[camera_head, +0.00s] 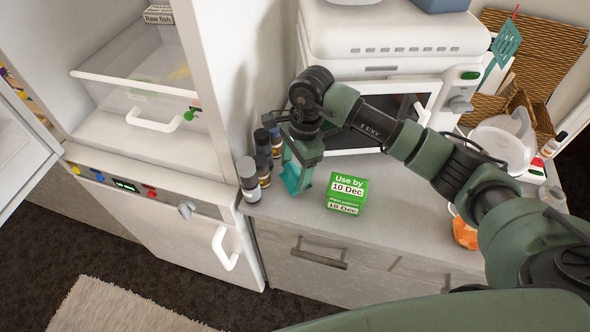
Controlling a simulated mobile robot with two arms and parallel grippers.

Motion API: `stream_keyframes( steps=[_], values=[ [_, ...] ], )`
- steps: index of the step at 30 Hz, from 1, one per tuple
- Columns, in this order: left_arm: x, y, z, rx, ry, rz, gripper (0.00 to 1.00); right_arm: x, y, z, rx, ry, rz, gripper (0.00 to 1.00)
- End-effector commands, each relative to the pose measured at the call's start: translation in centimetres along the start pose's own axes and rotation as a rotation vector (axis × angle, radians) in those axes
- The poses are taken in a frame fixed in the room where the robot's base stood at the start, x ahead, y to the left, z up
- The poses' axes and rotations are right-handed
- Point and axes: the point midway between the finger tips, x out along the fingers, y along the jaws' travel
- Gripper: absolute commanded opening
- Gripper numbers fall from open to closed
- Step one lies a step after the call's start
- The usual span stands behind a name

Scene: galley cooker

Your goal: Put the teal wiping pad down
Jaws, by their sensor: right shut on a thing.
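The teal wiping pad (291,179) is between the fingers of my right gripper (296,172), low over the grey worktop (290,212). The gripper is shut on it and hides part of it. I cannot tell whether the pad touches the worktop. A green "Use by 10 Dec" box (346,193) stands just to the right of the gripper. My left gripper is not in view.
Several dark bottles (249,180) stand left of the gripper, by the fridge wall. A white microwave (390,95) is behind my right arm. A kettle (502,145) stands further right. The open fridge (150,95) is at left. Worktop in front of the pad is clear.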

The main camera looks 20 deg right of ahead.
Motion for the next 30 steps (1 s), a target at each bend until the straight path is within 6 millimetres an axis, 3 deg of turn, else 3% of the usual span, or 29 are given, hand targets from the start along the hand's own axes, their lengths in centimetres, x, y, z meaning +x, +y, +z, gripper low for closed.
stream_keyframes(
  steps=[4, 14, 15, 17, 30],
  values=[
    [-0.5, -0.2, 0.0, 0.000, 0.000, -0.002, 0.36, 1.4, 0.1, -0.2, 0.000, 0.000, 0.001, 0.34],
    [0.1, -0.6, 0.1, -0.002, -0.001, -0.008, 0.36, 1.8, 0.0, -0.3, -0.001, 0.001, -0.001, 0.34],
    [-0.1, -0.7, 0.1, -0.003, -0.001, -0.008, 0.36, 1.6, 0.0, -0.3, -0.001, 0.001, -0.001, 0.75],
    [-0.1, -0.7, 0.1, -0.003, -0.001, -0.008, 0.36, 1.6, 0.0, -0.3, -0.001, 0.001, -0.001, 0.89],
    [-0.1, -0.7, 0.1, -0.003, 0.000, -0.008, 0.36, 0.9, -0.1, -0.3, -0.001, 0.001, -0.003, 0.89]
  ],
)
